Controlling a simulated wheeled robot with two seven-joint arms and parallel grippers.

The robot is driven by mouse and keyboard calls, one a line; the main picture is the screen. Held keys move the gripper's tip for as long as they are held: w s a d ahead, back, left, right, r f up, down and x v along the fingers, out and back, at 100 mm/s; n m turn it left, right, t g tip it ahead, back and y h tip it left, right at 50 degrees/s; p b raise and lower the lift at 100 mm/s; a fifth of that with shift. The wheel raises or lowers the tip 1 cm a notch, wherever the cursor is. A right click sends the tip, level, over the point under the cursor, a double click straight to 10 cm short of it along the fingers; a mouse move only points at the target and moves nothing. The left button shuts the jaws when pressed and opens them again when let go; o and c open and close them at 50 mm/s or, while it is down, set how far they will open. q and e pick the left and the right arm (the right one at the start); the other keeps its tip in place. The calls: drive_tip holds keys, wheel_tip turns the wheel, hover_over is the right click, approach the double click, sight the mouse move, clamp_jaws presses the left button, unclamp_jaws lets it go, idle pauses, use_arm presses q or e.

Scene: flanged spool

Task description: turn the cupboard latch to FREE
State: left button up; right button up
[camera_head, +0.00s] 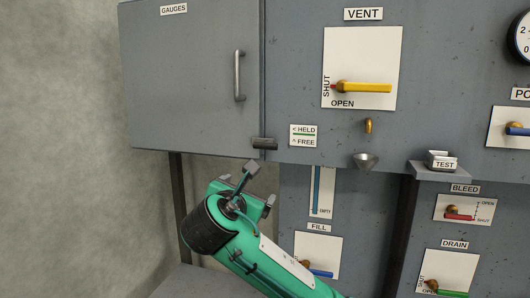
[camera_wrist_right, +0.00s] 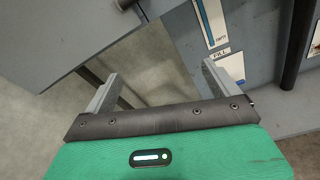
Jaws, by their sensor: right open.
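The cupboard (camera_head: 190,80), marked GAUGES, has its door closed. Its latch (camera_head: 264,143) is a small dark bar at the door's lower right corner. The bar lies level, reaching left across the door edge. This matches the HELD arrow on the label (camera_head: 303,136) to its right; FREE has an up arrow. My right gripper (camera_head: 259,186) is open and empty, just below the latch and apart from it. In the right wrist view the open fingers (camera_wrist_right: 158,80) have nothing between them. A dark piece (camera_wrist_right: 124,3) at the top edge there may be the latch. My left gripper is not in view.
A vertical door handle (camera_head: 239,76) stands out above the latch. To the right are the yellow VENT lever (camera_head: 365,87), a small funnel (camera_head: 365,160) and the TEST shelf (camera_head: 440,173). A dark post (camera_head: 179,205) stands under the cupboard.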

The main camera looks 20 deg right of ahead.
drive_tip(key=n+h, duration=0.1)
drive_tip(key=h, duration=0.1)
approach(264, 147)
drive_tip(key=v, duration=0.3)
drive_tip(key=shift+t, duration=0.4)
drive_tip(key=p+x, duration=0.6)
drive_tip(key=x, duration=0.6)
drive_tip(key=shift+w+d+f+p, duration=0.1)
drive_tip(key=shift+d+f+p, duration=0.05)
drive_tip(key=shift+d+p, duration=0.25)
drive_tip(key=shift+w+d+f, duration=0.15)
drive_tip(key=shift+w+d, duration=0.15)
drive_tip(key=shift+w, duration=0.15)
drive_tip(key=c, duration=0.9)
